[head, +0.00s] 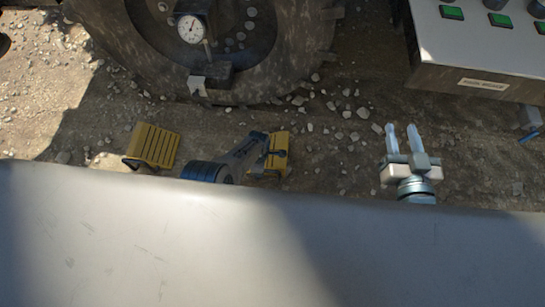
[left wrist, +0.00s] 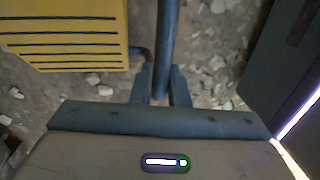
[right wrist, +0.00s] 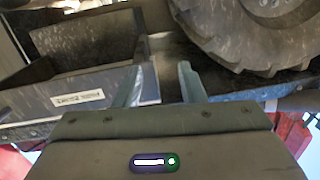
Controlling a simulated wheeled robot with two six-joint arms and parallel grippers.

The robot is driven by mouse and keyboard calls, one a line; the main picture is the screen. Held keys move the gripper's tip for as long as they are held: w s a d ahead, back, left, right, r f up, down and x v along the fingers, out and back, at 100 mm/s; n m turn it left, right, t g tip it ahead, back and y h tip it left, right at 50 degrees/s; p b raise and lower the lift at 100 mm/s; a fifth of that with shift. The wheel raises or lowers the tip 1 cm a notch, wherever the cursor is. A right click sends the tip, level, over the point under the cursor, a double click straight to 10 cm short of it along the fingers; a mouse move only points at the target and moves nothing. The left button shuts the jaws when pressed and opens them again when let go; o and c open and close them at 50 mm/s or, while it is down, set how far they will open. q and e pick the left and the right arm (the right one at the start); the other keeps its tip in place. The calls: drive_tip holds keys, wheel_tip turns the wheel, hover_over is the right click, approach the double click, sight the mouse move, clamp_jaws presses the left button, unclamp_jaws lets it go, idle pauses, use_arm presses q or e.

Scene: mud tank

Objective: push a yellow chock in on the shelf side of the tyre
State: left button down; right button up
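The big dark tyre (head: 290,50) stands at the top of the head view. One yellow chock (head: 152,146), ribbed, lies on the ground at left, apart from the tyre. A second yellow chock (head: 279,142) is at centre, below the tyre and apart from it, partly covered by my left gripper (head: 264,151). In the left wrist view the left gripper (left wrist: 161,85) has its fingers closed around a dark bar (left wrist: 168,35), seemingly that chock's handle; a ribbed yellow chock (left wrist: 65,35) shows at left. My right gripper (head: 391,130) is open and empty; its fingers also show apart in the right wrist view (right wrist: 162,85).
A metal control box (head: 480,50) with green buttons stands at upper right. A dial gauge (head: 191,29) is in front of the wheel, above a small dark block (head: 212,76). Loose stones lie on the ground between the tyre and my grippers.

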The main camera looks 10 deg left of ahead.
use_arm(q)
drive_tip(key=shift+w, duration=0.1)
drive_tip(key=shift+d, duration=0.65)
